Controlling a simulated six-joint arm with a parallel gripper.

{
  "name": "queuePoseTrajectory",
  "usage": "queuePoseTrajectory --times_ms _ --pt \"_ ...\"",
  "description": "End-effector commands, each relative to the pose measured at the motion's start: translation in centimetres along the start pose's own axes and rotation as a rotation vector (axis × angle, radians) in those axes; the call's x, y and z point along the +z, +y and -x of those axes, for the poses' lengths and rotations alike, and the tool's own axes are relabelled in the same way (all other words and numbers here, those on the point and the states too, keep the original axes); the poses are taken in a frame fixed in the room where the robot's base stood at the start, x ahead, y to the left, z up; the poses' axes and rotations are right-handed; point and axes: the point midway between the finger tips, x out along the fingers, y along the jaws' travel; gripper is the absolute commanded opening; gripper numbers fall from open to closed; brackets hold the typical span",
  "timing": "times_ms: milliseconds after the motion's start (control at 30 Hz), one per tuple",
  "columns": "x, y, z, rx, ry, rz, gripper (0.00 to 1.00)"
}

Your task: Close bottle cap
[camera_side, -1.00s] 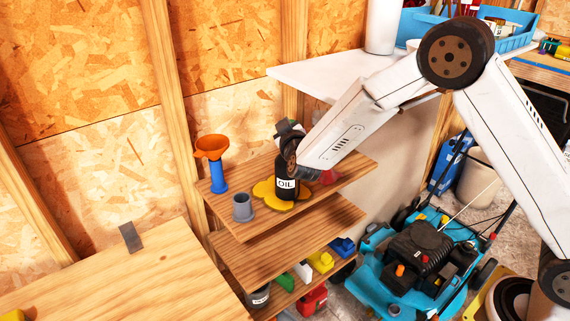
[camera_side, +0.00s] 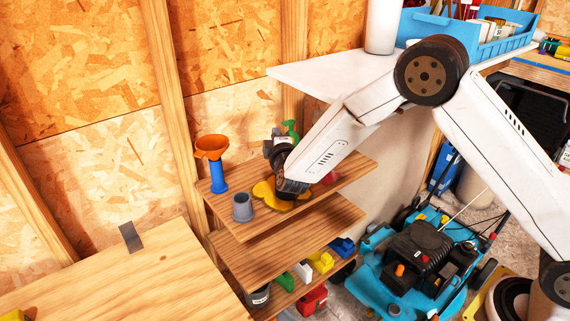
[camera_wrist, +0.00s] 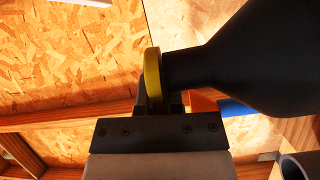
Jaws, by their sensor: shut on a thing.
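The black oil bottle (camera_wrist: 260,60) fills the right of the wrist view, its neck pointing left in that picture. A yellow ring-like cap (camera_wrist: 152,72) is seen edge-on at the neck's end; whether it is fully seated cannot be told. My gripper (camera_wrist: 160,105) is at the cap and shut on it, with the fingers partly hidden behind it. In the side view my gripper (camera_side: 276,150) is above the yellow flower-shaped mat (camera_side: 263,191) on the upper shelf. My wrist and arm hide most of the bottle there.
The orange funnel (camera_side: 212,147) with its blue stem and a grey cup (camera_side: 242,207) stand left of the bottle on the upper shelf (camera_side: 248,232). A green thing (camera_side: 291,129) and a red thing (camera_side: 330,178) are close to my arm. A white worktop (camera_side: 320,76) is behind.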

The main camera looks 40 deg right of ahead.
Motion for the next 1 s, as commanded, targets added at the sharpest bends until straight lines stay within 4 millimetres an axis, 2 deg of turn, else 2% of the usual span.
queuePoseTrajectory --times_ms 200,433,467,500,533,567,1000 --pt "-0.06 -0.42 0.0 0.0 0.001 0.095 0.0" --pt "-0.04 -0.47 0.0 0.0 0.001 0.11 0.0" --pt "-0.04 -0.48 0.0 0.0 0.001 0.11 0.18" --pt "-0.04 -0.47 0.0 0.0 0.001 0.109 0.31" --pt "-0.04 -0.47 0.0 0.0 0.0 0.109 0.4" --pt "-0.04 -0.47 0.0 0.0 0.0 0.109 0.46" --pt "-0.04 -0.47 0.38 0.0 0.0 0.108 0.46"
